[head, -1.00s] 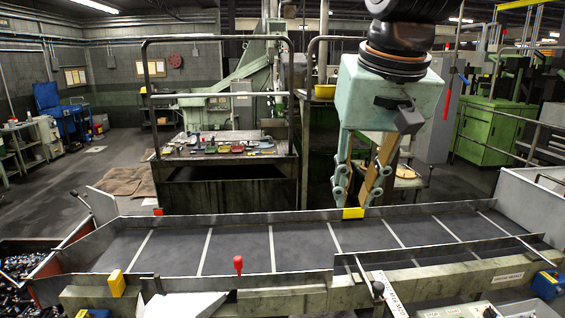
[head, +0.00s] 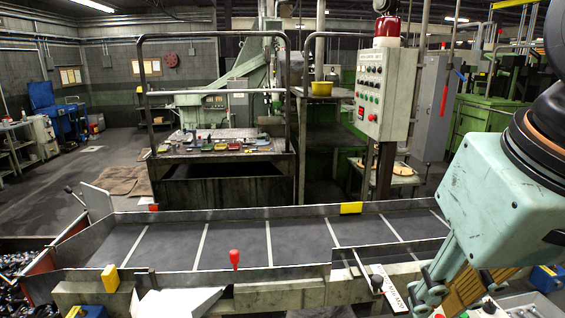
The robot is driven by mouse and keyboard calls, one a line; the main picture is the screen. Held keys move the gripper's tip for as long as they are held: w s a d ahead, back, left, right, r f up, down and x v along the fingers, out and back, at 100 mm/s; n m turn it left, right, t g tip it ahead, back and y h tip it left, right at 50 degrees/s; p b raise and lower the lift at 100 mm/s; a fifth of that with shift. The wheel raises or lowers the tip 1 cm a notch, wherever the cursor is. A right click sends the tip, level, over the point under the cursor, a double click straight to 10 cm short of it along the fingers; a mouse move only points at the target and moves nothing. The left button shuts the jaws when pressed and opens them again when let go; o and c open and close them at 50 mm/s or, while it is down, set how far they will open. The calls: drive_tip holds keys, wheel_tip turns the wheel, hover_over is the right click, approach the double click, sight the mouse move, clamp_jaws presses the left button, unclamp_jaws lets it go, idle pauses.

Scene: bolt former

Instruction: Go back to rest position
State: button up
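My gripper (head: 440,296) is in the lower right of the head view, at the end of my pale green wrist housing (head: 500,195). It hangs in front of the right part of the conveyor trough, tilted with its fingers down and to the left. One jointed green finger shows clearly, with brown pads beside it; the other finger is largely hidden. A gap showed between the fingers a second ago, and I see nothing held.
The long dark conveyor trough (head: 240,245) with white cross lines is empty. A red knob (head: 234,258) and yellow blocks (head: 110,278) stand along its edges. A control panel (head: 383,92) stands behind it. A worktable (head: 222,158) with small coloured trays is farther back.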

drive_tip(key=s+f, duration=0.2)
drive_tip(key=s+d, duration=0.1)
drive_tip(key=s, duration=0.1)
drive_tip(key=shift+f, duration=0.4)
idle(1.0)
